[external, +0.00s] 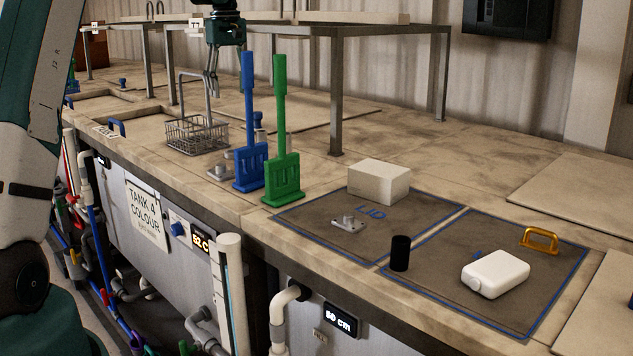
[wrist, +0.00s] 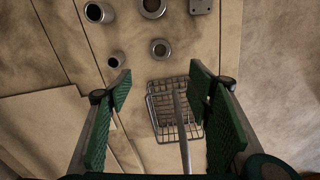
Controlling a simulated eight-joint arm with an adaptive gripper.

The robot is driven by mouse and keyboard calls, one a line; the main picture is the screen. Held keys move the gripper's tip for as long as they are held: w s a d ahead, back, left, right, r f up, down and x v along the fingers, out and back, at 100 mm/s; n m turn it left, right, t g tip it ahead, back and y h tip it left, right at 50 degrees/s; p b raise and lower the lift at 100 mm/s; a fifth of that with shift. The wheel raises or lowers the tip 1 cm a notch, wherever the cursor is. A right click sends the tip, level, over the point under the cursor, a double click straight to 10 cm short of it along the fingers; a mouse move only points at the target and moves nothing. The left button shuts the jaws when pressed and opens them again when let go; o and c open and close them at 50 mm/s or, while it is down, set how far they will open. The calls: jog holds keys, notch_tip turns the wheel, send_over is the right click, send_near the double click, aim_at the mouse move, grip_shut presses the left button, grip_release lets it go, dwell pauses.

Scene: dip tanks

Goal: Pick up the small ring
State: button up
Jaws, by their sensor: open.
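Two round metal pieces with dark centre openings show in the wrist view: a larger ring (wrist: 152,8) at the top edge and a smaller ring (wrist: 160,48) below it, above the wire basket. The smaller one looks like the small ring; it lies flat on the bench. My gripper (wrist: 160,78) is open, with green pads spread wide and nothing gripped between them. In the external view my gripper (external: 212,84) hangs above the wire basket (external: 196,136), pointing down. I cannot make out the small ring there; the paddles partly cover that area.
The basket's tall handle (wrist: 182,130) rises between my fingers in the wrist view. Two metal cylinders (wrist: 116,60) stand left of the rings. A blue paddle (external: 249,130) and a green paddle (external: 281,140) stand upright close by. A white block (external: 379,181) is farther right.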

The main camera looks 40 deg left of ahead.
notch_tip(320, 180, down, 12)
jog(key=shift+r, duration=0.25)
jog(key=shift+f, duration=0.15)
jog(key=shift+f, duration=1.15)
jog(key=shift+f, duration=0.15)
jog(key=shift+f+p, duration=0.35)
jog(key=shift+f, duration=2.1)
jog(key=c, duration=1)
